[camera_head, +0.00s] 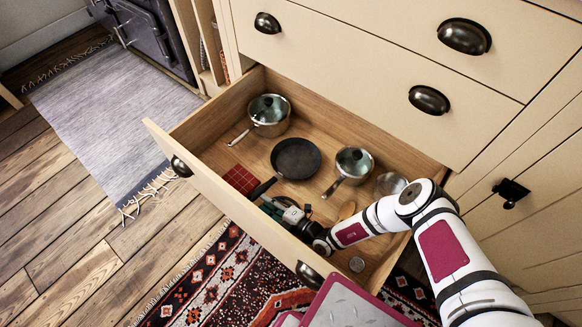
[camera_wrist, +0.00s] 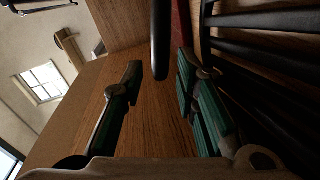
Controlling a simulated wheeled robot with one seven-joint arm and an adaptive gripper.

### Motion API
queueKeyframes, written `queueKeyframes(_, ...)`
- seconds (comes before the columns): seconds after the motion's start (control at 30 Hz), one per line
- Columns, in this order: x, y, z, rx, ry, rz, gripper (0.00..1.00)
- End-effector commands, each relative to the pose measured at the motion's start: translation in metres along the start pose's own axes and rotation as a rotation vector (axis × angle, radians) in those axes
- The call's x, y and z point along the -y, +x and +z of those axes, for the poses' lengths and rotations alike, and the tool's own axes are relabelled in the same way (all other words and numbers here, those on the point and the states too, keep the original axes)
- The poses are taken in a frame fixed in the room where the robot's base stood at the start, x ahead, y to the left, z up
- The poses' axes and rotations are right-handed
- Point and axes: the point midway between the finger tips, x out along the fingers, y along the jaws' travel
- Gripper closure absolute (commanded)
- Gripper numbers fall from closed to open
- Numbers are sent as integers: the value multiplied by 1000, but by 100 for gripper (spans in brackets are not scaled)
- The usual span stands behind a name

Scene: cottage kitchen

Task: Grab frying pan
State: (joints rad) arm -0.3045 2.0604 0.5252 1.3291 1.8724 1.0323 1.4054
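The frying pan (camera_head: 297,157) is black and lies in the open drawer. Its dark handle (camera_head: 262,189) points toward the drawer's front panel. My gripper (camera_head: 270,207) is inside the drawer near that panel, close to the handle's end. In the wrist view my gripper (camera_wrist: 158,68) is open, with a green-padded finger on each side. A dark bar that looks like the pan handle (camera_wrist: 161,40) comes down from the top, between the finger tips. A gap shows on both sides of it. The pan's body is not clearly seen in the wrist view.
The drawer's front panel (camera_head: 225,205) stands close beside my gripper. A lidded pot (camera_head: 270,112), a lidded saucepan (camera_head: 352,163), a glass bowl (camera_head: 392,182) and a red mat (camera_head: 239,179) are also in the drawer. Dark bars (camera_wrist: 265,19) line the right of the wrist view.

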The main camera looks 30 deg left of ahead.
Motion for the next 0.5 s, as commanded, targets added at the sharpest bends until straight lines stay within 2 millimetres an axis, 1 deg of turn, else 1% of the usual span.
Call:
queueKeyframes(0.03, 0, 5, 0, 0, -1, 1, 72)
queueKeyframes(0.23, 0, 18, 1, -1, -1, 1, 72)
queueKeyframes(0.5, 2, 54, 3, -2, -3, 1, 72)
